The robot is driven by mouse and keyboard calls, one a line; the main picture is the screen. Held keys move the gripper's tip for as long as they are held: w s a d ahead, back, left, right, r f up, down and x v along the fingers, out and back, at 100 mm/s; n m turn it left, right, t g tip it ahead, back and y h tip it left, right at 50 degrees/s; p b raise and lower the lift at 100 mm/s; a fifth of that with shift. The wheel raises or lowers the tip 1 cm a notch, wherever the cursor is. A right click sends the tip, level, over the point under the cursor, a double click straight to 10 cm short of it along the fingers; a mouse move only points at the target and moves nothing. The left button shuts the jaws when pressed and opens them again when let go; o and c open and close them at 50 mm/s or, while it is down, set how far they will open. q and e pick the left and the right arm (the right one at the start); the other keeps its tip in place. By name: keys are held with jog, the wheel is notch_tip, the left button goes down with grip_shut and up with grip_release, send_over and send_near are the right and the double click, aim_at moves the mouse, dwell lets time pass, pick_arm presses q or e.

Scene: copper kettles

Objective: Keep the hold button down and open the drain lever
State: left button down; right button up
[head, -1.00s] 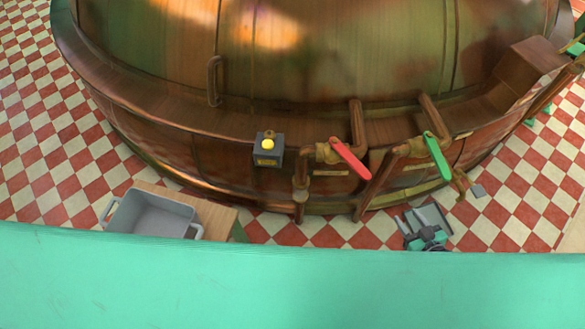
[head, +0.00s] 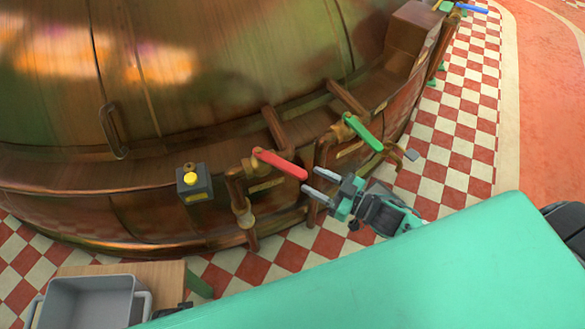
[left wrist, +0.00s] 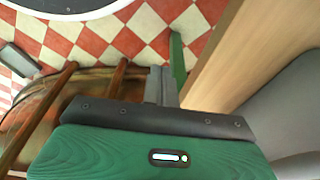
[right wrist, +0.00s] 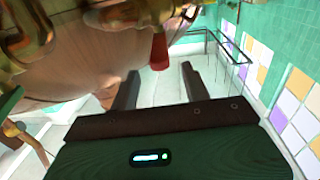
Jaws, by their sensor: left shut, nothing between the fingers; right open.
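The hold button is a yellow knob (head: 191,180) on a dark box (head: 195,190) on the copper kettle's front, with nothing touching it. To its right, a red lever (head: 280,163) and a green lever (head: 364,131) sit on pipe valves; their plates are too small to read, so I cannot tell which is the drain lever. My right gripper (head: 321,184) is open and empty, just right of the red lever's tip. In the right wrist view the red lever's end (right wrist: 160,53) shows just beyond the gap between the fingers. My left gripper (left wrist: 160,70) is shut and empty, low beside a wooden bench.
The copper kettle (head: 240,60) fills the back, with pipes (head: 348,97) above the valves. A grey tub (head: 92,300) stands on the wooden bench (head: 165,275) at the lower left. A blue lever (head: 472,8) is at the far upper right. Checkered floor lies open at the right.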

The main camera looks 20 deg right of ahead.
aim_at(293, 169)
jog(key=x, duration=0.7)
jog(key=shift+w+a, duration=0.15)
jog(key=shift+w, duration=0.05)
grip_shut()
